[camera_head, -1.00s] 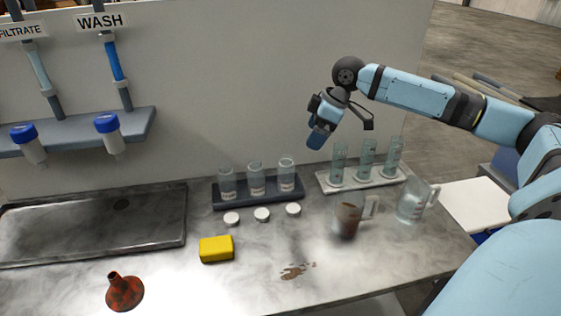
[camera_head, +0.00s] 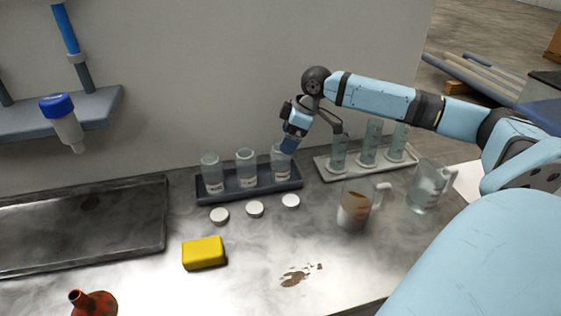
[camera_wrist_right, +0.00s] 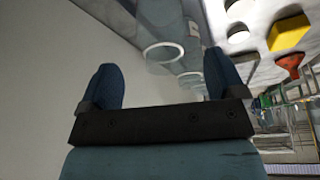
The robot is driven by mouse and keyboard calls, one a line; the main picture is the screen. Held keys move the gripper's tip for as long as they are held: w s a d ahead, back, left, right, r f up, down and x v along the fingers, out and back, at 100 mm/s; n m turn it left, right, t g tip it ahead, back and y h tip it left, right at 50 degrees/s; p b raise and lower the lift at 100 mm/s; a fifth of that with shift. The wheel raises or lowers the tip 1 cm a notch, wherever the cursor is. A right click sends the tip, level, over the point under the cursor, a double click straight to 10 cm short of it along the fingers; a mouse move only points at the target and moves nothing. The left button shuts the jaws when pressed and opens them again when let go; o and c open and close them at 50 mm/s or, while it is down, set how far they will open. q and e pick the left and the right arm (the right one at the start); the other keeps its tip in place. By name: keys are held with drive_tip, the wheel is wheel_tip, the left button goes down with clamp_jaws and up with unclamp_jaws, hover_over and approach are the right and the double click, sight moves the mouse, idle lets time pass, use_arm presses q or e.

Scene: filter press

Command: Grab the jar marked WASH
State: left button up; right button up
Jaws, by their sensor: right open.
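Three clear jars with pale labels stand upright in a dark rack (camera_head: 240,193) by the wall: the left jar (camera_head: 211,176), the middle jar (camera_head: 246,170) and the right jar (camera_head: 278,168). The label writing is too small to read, so I cannot tell which is marked WASH. My right gripper (camera_head: 288,147) is at the top of the right jar and covers part of its rim. In the right wrist view my right gripper (camera_wrist_right: 163,82) is open, with a clear jar's round rim (camera_wrist_right: 163,52) in the gap beyond its fingers. Contact is unclear. My left gripper is out of view.
Three white lids (camera_head: 255,209) lie before the rack. Measuring cylinders in a white rack (camera_head: 372,168) stand close right, with two jugs (camera_head: 354,207) in front. A yellow sponge (camera_head: 203,253), a funnel (camera_head: 94,303) and a tray (camera_head: 80,225) are left. A blue-capped nozzle (camera_head: 62,118) hangs upper left.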

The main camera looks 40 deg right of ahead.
sight(281, 160)
drive_tip(key=x, duration=0.5)
drive_tip(key=shift+a+f+b, duration=0.2)
drive_tip(key=shift+f+b, duration=0.15)
drive_tip(key=shift+b, duration=0.05)
drive_tip(key=c, duration=1)
